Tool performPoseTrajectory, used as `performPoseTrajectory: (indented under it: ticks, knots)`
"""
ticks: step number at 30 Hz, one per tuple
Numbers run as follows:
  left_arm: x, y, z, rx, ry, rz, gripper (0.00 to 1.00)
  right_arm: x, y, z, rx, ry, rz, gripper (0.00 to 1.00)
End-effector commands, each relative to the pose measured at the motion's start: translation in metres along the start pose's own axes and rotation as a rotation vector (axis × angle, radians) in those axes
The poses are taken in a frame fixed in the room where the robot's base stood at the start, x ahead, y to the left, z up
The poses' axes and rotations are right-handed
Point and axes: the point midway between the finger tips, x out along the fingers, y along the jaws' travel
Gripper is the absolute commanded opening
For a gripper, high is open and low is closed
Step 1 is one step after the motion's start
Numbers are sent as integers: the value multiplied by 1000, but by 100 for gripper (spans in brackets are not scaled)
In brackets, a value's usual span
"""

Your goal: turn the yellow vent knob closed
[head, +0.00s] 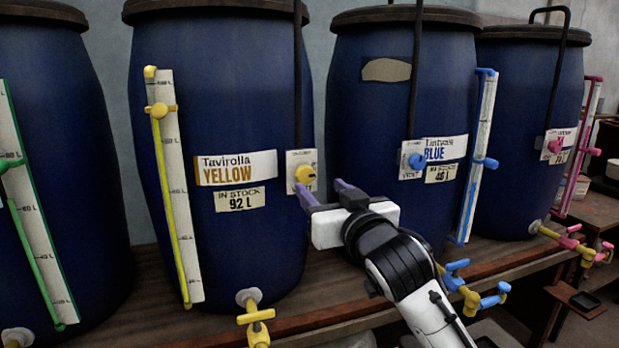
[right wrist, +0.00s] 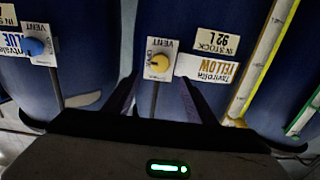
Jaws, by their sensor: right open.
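The yellow vent knob (head: 305,174) sits on a white vent plate (head: 294,160) at the right side of the yellow vat (head: 225,110). It also shows in the right wrist view (right wrist: 159,64), ahead of the jaws on its white plate. My right gripper (head: 322,190) is open, with purple fingers pointing toward the vat. In the head view its fingertips are just below and right of the knob. Nothing is between the fingers, and in the wrist view they stand apart below the knob. Whether a fingertip touches the plate I cannot tell. My left gripper is not in view.
A blue vent knob (head: 417,161) on the blue vat (head: 375,120) is right of my gripper. A yellow tap (head: 255,318) and blue taps (head: 470,290) jut out low over the wooden bench (head: 330,290). Dark vertical rods run above the vent plates.

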Motion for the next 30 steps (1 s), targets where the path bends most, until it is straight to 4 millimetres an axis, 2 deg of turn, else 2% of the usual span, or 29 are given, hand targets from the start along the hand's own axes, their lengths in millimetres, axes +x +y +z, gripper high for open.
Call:
performPoseTrajectory:
  ticks: [6, 13, 19, 28, 30]
  knots:
    - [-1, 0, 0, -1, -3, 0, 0, 39, 0, -1, -1, -1, 0, 51]
    - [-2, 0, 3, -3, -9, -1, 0, 68, 0, -1, -2, 1, 0, 51]
    - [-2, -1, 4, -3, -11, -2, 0, 80, 0, 0, -1, 1, 0, 51]
    - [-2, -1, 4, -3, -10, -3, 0, 81, 0, 0, -1, 0, -1, 51]
    - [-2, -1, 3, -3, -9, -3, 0, 81, 0, 0, -1, 0, -1, 41]
